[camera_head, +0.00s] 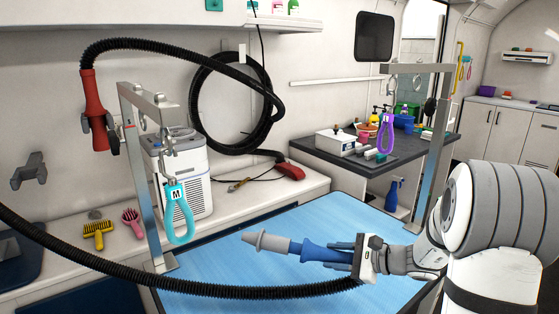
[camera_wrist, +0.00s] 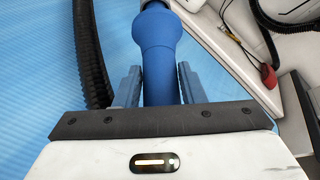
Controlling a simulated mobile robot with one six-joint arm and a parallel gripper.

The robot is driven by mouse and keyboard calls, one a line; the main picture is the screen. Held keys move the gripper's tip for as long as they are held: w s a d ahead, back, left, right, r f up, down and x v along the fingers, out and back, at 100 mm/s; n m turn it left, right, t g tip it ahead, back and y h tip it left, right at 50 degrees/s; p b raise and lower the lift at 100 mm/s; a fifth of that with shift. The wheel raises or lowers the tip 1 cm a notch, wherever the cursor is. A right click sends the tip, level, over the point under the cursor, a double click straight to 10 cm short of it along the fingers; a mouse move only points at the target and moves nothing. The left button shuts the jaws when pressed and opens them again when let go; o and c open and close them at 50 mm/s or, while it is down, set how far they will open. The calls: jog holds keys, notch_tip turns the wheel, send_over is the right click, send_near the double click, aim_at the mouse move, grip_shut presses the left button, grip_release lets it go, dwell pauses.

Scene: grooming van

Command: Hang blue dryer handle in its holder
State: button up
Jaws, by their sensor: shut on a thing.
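The blue dryer handle (camera_head: 318,252) has a grey nozzle (camera_head: 268,242) pointing left, and a black corrugated hose (camera_head: 240,291) runs from it across the front to the left edge. My gripper (camera_head: 343,254) is shut on the handle, which it holds roughly level above the blue table mat. In the wrist view the blue handle (camera_wrist: 158,45) passes between the two fingers of my gripper (camera_wrist: 158,88). An empty grey forked holder (camera_head: 29,170) is on the wall at the far left, well apart from my gripper.
A red dryer (camera_head: 95,115) hangs upright on the wall right of the empty holder. A metal grooming frame (camera_head: 142,180) with a teal loop (camera_head: 178,215) stands between my gripper and that wall. A purple loop (camera_head: 386,132) hangs farther right. Brushes (camera_head: 99,234) lie on the left counter.

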jog(key=w+d+f+m+t+h, duration=0.1)
jog(key=m+t+h, duration=0.1)
jog(key=w+d+f+m+t+h, duration=0.1)
jog(key=d+f+m+t, duration=0.1)
jog(key=shift+w+d+m+h, duration=0.25)
jog(key=shift+w+m+h, duration=0.05)
jog(key=shift+w+h, duration=0.1)
jog(key=d+f+m+t+h, duration=0.1)
jog(key=d+f+m+h, duration=0.1)
jog(key=d, duration=0.1)
jog(key=shift+f+m+t+h, duration=0.3)
jog(key=shift+f+h, duration=0.05)
jog(key=shift+h, duration=0.05)
jog(key=shift+s+d+f+m+t+h, duration=0.1)
jog(key=shift+d+f+m+t+h, duration=0.2)
jog(key=shift+d+f+m+h, duration=0.25)
jog(key=shift+r, duration=0.1)
